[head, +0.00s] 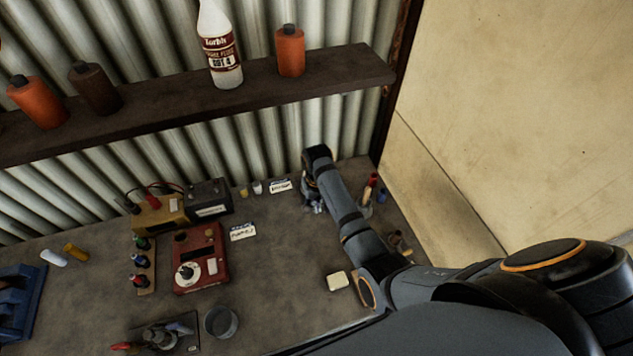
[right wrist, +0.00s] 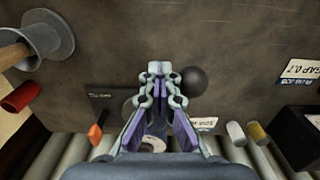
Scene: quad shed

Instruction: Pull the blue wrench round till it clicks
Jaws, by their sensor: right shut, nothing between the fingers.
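I cannot make out a clearly blue wrench in either view. My right gripper (head: 315,207) is low over the bench near the wall in the head view, mostly hidden by its arm. In the right wrist view, its fingers (right wrist: 160,70) are together and hold nothing. A dark round knob (right wrist: 193,81) shows just beside the fingertips; whether they touch it is unclear. A dark labelled plate (right wrist: 105,97) lies partly hidden behind the fingers. In the head view, a dark fixture (head: 150,337) with a bluish-grey bar stands at the front. My left gripper is not in view.
A red device (head: 200,258) and a battery charger (head: 160,213) stand left of my right arm. A metal cup (head: 221,322) stands in front. A shelf (head: 200,105) with bottles overhangs the back. A grey spool (right wrist: 45,38) shows in the right wrist view.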

